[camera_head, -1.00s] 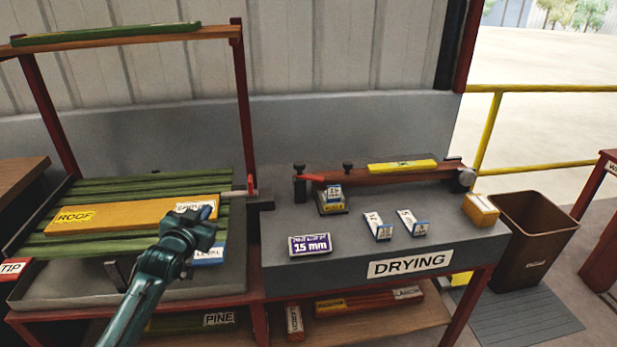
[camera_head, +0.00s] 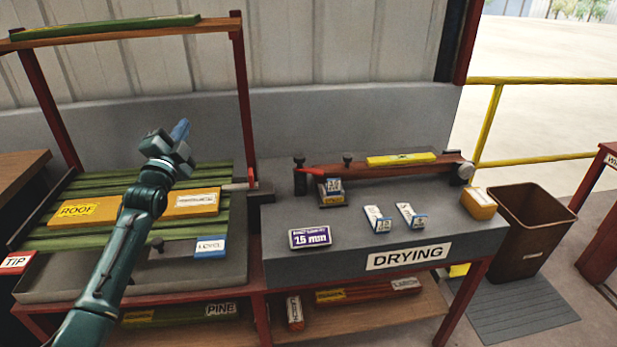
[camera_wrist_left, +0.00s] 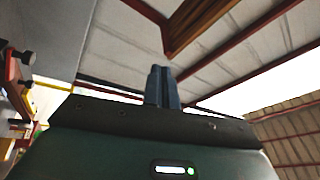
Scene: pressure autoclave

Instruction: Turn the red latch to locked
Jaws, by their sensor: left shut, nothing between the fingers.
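Two small red parts could be the red latch, and I cannot tell which it is. One is a red lever (camera_head: 311,171) by a black post at the left end of the brown bar on the drying bench. The other is a small upright red piece (camera_head: 251,177) on a grey bar at the right edge of the left rack. My left gripper (camera_head: 180,130) is shut and empty, raised above the orange board, left of both red parts. In the left wrist view its fingers (camera_wrist_left: 162,86) are together and point up toward the roof. My right gripper is out of view.
The orange ROOF board (camera_head: 90,210) lies on green slats. A red post (camera_head: 243,100) stands between my gripper and the drying bench. Labelled blocks, including a 15 mm one (camera_head: 310,237), sit on the bench. A brown bin (camera_head: 530,225) stands at right.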

